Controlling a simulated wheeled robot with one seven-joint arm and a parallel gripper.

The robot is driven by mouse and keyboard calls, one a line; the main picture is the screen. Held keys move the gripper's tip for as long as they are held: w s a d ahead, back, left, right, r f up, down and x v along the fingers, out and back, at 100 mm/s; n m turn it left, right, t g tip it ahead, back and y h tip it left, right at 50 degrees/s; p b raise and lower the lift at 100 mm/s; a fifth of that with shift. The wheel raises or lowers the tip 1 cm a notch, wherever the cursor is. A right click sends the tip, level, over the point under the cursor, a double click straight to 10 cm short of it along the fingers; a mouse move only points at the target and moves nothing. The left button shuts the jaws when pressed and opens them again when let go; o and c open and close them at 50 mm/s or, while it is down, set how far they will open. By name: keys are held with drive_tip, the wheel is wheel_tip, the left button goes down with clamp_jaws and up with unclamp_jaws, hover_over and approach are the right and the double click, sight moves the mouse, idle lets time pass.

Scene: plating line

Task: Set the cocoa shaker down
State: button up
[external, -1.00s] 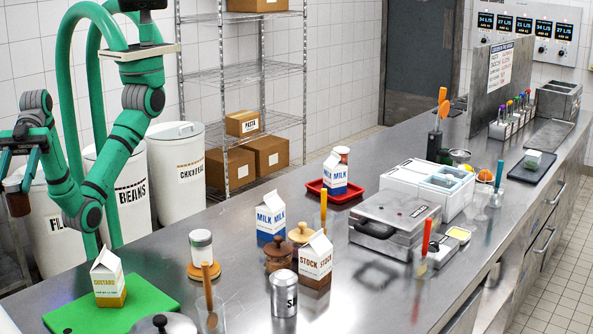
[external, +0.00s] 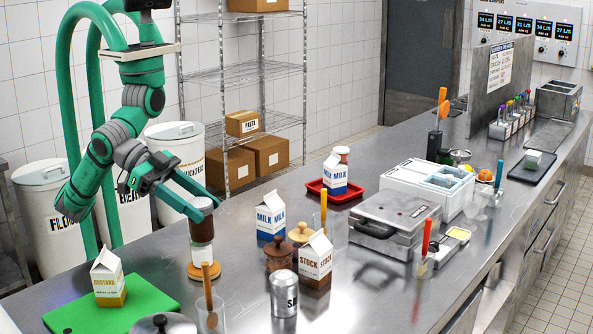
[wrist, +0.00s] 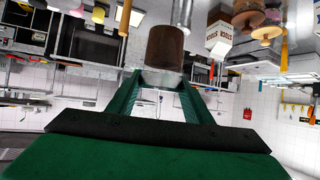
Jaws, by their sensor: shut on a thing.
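The cocoa shaker (external: 201,226) is a dark brown cylinder. My gripper (external: 198,207) is shut on it near its top and holds it upright, above the counter. In the external view it overlaps the upper part of a white jar (external: 202,254) that stands on a round wooden coaster (external: 204,271). I cannot tell whether the shaker touches the jar or hangs in front of or behind it. In the wrist view the brown shaker (wrist: 165,48) sits between my gripper's fingers (wrist: 166,82), with a pale grey end towards me.
The steel counter (external: 160,262) has bare room left of the jar. A green board (external: 150,312) with a custard carton (external: 108,280) lies at front left. Milk (external: 270,217) and stock (external: 315,262) cartons, a wooden-lidded jar (external: 280,258) and a metal can (external: 284,294) stand to the right.

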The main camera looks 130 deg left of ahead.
drive_tip(key=shift+n+y, duration=0.5)
drive_tip(key=shift+n, duration=0.1)
drive_tip(key=shift+w+a+f, duration=0.3)
drive_tip(key=shift+a+f, duration=0.35)
drive_tip(key=shift+f, duration=2.35)
drive_tip(key=shift+w+a+f, duration=0.3)
drive_tip(key=shift+a+f, duration=0.35)
drive_tip(key=shift+f, duration=2.4)
drive_tip(key=shift+w+a+f, duration=0.3)
drive_tip(key=shift+a+f, duration=0.35)
drive_tip(key=shift+f, duration=2.35)
drive_tip(key=shift+f, duration=0.1)
drive_tip(key=o, duration=1.1)
drive_tip(key=shift+o, duration=0.2)
drive_tip(key=shift+s+d+r, duration=0.15)
drive_tip(key=shift+s+r, duration=0.05)
drive_tip(key=shift+r, duration=0.1)
drive_tip(key=v, duration=1.1)
drive_tip(key=shift+r, duration=0.2)
